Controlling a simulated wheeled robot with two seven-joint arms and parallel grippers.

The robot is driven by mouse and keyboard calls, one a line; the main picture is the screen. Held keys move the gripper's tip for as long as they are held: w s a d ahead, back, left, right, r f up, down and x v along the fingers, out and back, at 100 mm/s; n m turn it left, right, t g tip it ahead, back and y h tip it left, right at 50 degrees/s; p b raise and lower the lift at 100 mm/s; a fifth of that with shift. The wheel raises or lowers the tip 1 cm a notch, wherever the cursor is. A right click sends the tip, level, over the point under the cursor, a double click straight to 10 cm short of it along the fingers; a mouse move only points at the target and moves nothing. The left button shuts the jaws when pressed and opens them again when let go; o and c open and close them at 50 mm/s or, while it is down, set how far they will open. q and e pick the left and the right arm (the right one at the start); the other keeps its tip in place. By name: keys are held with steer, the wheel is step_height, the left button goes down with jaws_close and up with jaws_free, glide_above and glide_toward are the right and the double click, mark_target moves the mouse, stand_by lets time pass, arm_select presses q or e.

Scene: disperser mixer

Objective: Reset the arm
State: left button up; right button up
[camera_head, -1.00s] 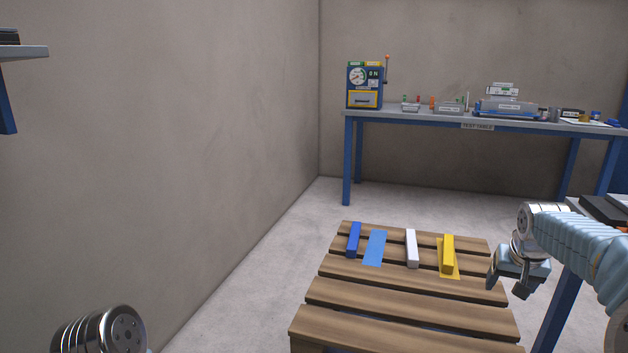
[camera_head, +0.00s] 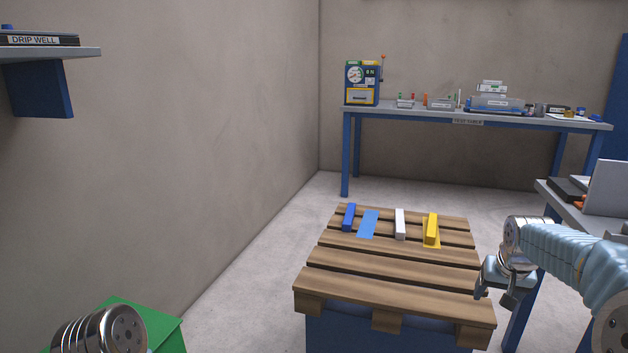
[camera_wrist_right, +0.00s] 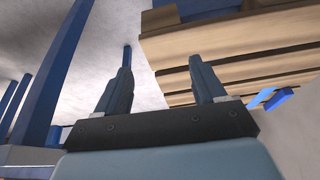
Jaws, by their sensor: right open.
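My right gripper (camera_head: 494,291) hangs at the right of the head view, in front of the right edge of the wooden pallet (camera_head: 395,281). In the right wrist view its two fingers (camera_wrist_right: 165,85) are apart, with nothing between them. My left arm shows only as a round metal joint at the bottom left of the head view; the left gripper is out of the picture. On the pallet lie a blue bar (camera_head: 348,217), a flat blue strip (camera_head: 368,224), a white bar (camera_head: 400,224) and a yellow bar (camera_head: 431,229) on a yellow strip.
A side table (camera_head: 545,190) with a laptop-like panel (camera_head: 608,188) stands close to my right arm. A long table (camera_head: 420,112) with devices stands at the back wall. A shelf (camera_head: 95,52) is at upper left, a green box (camera_head: 165,330) at lower left. Floor between pallet and left wall is clear.

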steer(key=s+a+f+n+g+y, duration=0.1)
steer(key=s+a+f, duration=0.2)
steer(key=a+f, duration=0.5)
steer(key=s+a+f+y, duration=0.15)
steer(key=a+f, duration=0.25)
steer(key=f, duration=0.7)
steer(key=s+a+f+n+g+y, duration=0.1)
steer(key=s+a+f, duration=0.2)
steer(key=a+f, duration=0.5)
steer(key=s+a+f, duration=0.3)
steer(key=s, duration=0.3)
steer(key=s+a+f+g+y, duration=0.1)
steer(key=s+a+f, duration=0.2)
steer(key=s, duration=0.4)
steer(key=s+a+f+y, duration=0.1)
steer(key=s+a+f, duration=0.3)
steer(key=s, duration=0.2)
steer(key=shift+s+f, duration=0.3)
steer(key=shift+s, duration=0.1)
